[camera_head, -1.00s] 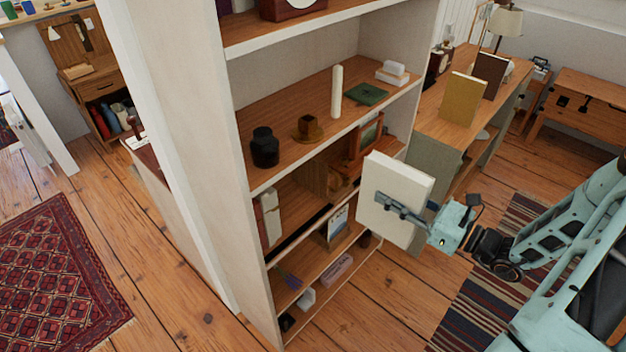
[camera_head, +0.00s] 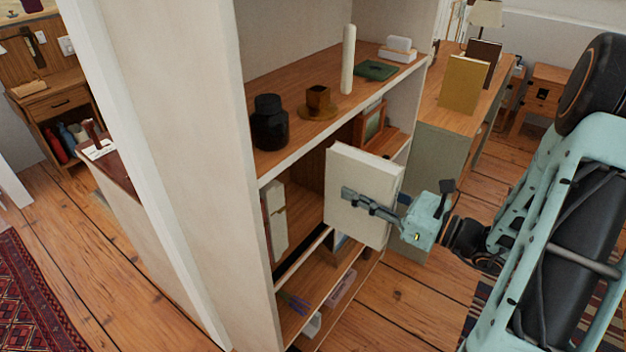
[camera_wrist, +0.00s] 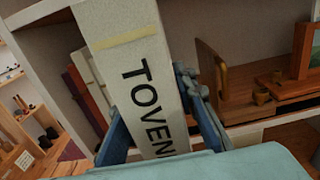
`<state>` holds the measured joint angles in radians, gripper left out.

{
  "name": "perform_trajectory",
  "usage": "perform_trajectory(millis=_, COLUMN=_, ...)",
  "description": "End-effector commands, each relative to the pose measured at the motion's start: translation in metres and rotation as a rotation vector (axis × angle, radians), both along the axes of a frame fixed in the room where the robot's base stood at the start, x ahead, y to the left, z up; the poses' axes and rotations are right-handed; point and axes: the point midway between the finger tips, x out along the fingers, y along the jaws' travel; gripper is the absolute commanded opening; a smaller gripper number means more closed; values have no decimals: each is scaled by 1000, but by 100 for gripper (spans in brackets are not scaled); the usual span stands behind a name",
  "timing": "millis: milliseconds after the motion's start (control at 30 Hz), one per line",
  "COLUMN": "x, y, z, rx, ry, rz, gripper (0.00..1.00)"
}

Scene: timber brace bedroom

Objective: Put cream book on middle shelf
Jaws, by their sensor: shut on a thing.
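The cream book (camera_head: 362,197) is held upright, slightly tilted, in my gripper (camera_head: 372,207) in front of the shelf unit. In the wrist view the book's spine (camera_wrist: 140,85), with dark letters reading "TOVEN", lies between the two fingers of my gripper (camera_wrist: 160,120). The middle shelf (camera_head: 300,225) is behind the book, and the book hides part of it. Other books (camera_head: 275,220) stand at its left end. In the wrist view, the shelf board (camera_wrist: 245,105) right of the book carries a curved wooden object (camera_wrist: 212,72).
The shelf above holds a black jar (camera_head: 269,124), a brown cup on a saucer (camera_head: 318,105), a white candle (camera_head: 348,60) and a green book (camera_head: 375,70). A framed picture (camera_head: 372,125) stands behind the cream book's upper right. A white side panel (camera_head: 210,170) bounds the unit's left.

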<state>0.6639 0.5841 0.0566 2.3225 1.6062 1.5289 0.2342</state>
Motion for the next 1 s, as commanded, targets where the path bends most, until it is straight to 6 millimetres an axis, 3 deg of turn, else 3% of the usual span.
perform_trajectory(millis=167, x=11, y=16, z=1, rx=2, ry=-5, rz=3, gripper=0)
perform_trajectory(millis=700, x=93, y=123, z=1, rx=4, ry=-5, rz=4, gripper=0)
perform_trajectory(millis=1000, x=111, y=143, z=-2, rx=3, ry=-2, rz=0, gripper=0)
